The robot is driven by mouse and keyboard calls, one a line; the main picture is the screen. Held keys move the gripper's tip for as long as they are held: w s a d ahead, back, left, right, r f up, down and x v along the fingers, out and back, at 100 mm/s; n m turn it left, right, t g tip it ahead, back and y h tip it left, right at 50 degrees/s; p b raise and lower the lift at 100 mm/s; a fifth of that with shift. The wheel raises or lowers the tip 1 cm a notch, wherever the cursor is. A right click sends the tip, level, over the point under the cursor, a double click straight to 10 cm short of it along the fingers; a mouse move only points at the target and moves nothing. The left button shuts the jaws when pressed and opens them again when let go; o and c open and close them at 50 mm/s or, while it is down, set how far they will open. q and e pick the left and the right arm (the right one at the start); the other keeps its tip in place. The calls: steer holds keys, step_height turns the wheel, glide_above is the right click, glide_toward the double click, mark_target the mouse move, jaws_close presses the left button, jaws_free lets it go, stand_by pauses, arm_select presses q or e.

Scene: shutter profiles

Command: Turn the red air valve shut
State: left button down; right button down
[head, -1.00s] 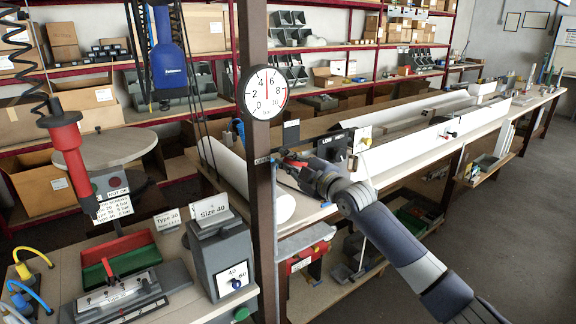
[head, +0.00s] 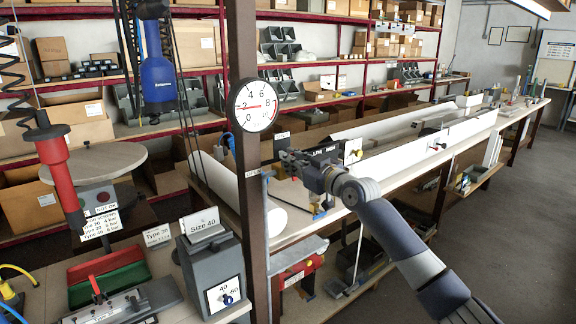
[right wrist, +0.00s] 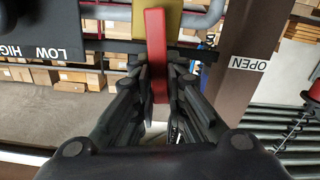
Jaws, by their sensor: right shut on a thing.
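The red air valve's lever (right wrist: 156,55) stands upright between my fingers in the right wrist view, in front of a yellow valve body (right wrist: 188,18). My right gripper (right wrist: 158,75) is shut on the lever. In the head view my right gripper (head: 287,160) is just right of the brown post (head: 249,215), and I cannot make out the lever there. An "OPEN" label (right wrist: 249,64) is on the post, right of the lever in the wrist view. The round gauge (head: 253,105) on the post has its red needle near 2. My left gripper is not in view.
A black "LOW HIGH" plate (right wrist: 50,50) is left of the valve in the wrist view. Long white profiles (head: 390,140) lie on the bench beyond my arm. A grey "Size 40" box (head: 213,265) stands left of the post. Free floor (head: 530,225) is at the right.

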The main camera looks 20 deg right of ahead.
steer(key=shift+w+d+m, duration=0.15)
steer(key=shift+d+m, duration=0.25)
steer(key=shift+m, duration=0.6)
steer(key=c, duration=1.6)
jaws_free()
steer(key=shift+d, duration=0.1)
steer(key=v, duration=1.2)
